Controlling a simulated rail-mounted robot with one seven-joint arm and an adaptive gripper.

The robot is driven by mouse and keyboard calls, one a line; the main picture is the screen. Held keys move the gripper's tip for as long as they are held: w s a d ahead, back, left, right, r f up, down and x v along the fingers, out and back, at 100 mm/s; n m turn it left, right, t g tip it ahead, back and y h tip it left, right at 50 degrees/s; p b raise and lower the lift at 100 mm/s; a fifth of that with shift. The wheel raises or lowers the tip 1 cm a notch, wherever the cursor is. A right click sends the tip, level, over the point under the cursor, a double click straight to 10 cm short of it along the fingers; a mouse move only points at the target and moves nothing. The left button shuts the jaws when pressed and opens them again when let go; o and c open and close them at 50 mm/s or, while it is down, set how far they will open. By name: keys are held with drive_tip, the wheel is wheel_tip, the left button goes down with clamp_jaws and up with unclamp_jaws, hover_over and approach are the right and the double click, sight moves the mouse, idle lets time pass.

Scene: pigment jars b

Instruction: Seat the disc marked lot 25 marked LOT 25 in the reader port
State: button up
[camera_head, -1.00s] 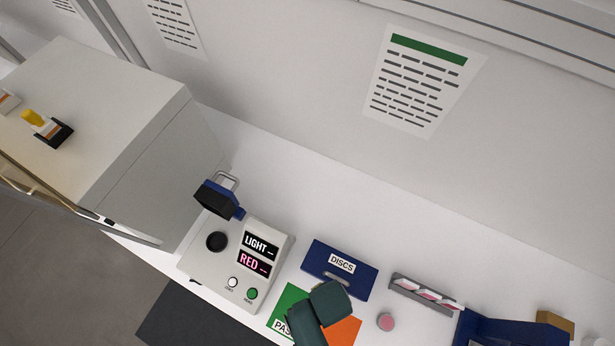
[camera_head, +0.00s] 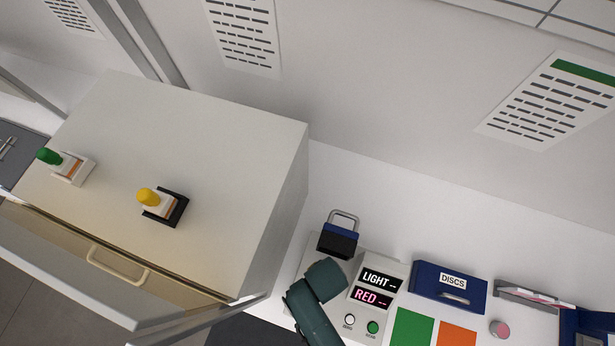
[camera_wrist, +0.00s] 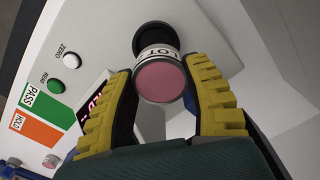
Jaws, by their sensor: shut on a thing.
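My gripper (camera_wrist: 163,72) is shut on a small round disc (camera_wrist: 160,81) with a pink face in the wrist view. Its white side band shows "LOT" and part of a number; the rest is hidden by the curve and a finger. The black round reader port (camera_wrist: 155,36) shows just beyond the disc, partly covered by it. I cannot tell whether the disc touches the port. In the head view the pale reader (camera_head: 386,268) has displays with "LIGHT --" and "RED --". My dark green arm covers its port there, and the fingers are hidden.
A blue padlock-shaped thing (camera_head: 338,240) stands at the reader's back. Right of the reader are a blue DISCS holder (camera_head: 425,286), green (camera_head: 412,328) and orange (camera_head: 457,335) cards and another pink disc (camera_head: 500,329). A large pale cabinet (camera_head: 200,140) stands close on the left.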

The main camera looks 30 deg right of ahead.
drive_tip(key=shift+s+d, duration=0.25)
drive_tip(key=shift+s, duration=0.1)
drive_tip(key=shift+f, duration=0.15)
drive_tip(key=shift+f+b, duration=1.75)
drive_tip(key=shift+f, duration=1.05)
drive_tip(key=shift+r+p, duration=0.1)
drive_tip(key=shift+p, duration=1)
drive_tip(key=shift+w+f+b, duration=0.1)
drive_tip(key=shift+f+b, duration=0.65)
drive_tip(key=shift+f, duration=0.45)
drive_tip(key=o, duration=1.3)
